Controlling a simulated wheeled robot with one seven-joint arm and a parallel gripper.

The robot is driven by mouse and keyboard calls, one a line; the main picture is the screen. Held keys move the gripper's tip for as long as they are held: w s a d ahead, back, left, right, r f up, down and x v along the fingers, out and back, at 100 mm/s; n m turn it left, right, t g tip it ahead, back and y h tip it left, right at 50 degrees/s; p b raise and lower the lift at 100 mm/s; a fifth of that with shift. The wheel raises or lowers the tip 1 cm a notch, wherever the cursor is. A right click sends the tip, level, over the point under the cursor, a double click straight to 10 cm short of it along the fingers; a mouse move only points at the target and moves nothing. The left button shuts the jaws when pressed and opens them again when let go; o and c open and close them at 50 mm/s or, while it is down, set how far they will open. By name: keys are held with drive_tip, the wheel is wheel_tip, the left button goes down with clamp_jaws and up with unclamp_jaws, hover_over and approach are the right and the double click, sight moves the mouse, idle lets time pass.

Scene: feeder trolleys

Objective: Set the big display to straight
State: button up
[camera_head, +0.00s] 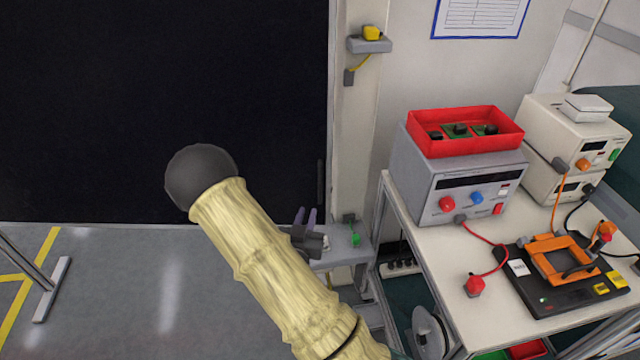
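A very large flat black panel (120,90) fills the upper left of the head view. It may be the big display, but no picture or text shows on it, and its left and top edges are out of frame. I cannot tell its tilt or turn. My gripper (306,214) shows as two short purple-grey fingers just beyond my sleeved arm, near the panel's lower right corner. The fingers point up and stand apart, with nothing seen between them. The rest of the gripper is partly hidden by my arm.
A small grey shelf (345,241) with a green knob is by my gripper. At right, a white trolley (420,235) carries a grey power unit (455,185), a red bin (465,145) and an orange-framed fixture (563,262). A grey stand foot (52,290) is at left; the floor between is clear.

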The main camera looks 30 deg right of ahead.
sight(319, 178)
drive_tip(key=shift+w+d+f+b, duration=0.25)
drive_tip(key=shift+w+d+b, duration=0.25)
drive_tip(key=shift+b, duration=2.8)
drive_tip(key=x, duration=0.4)
drive_tip(key=p+x, duration=0.1)
drive_tip(key=x, duration=0.9)
drive_tip(key=shift+w+d+r+p, duration=0.15)
drive_tip(key=shift+d+r+p, duration=0.1)
drive_tip(key=shift+p, duration=0.05)
drive_tip(key=shift+c, duration=0.3)
clamp_jaws()
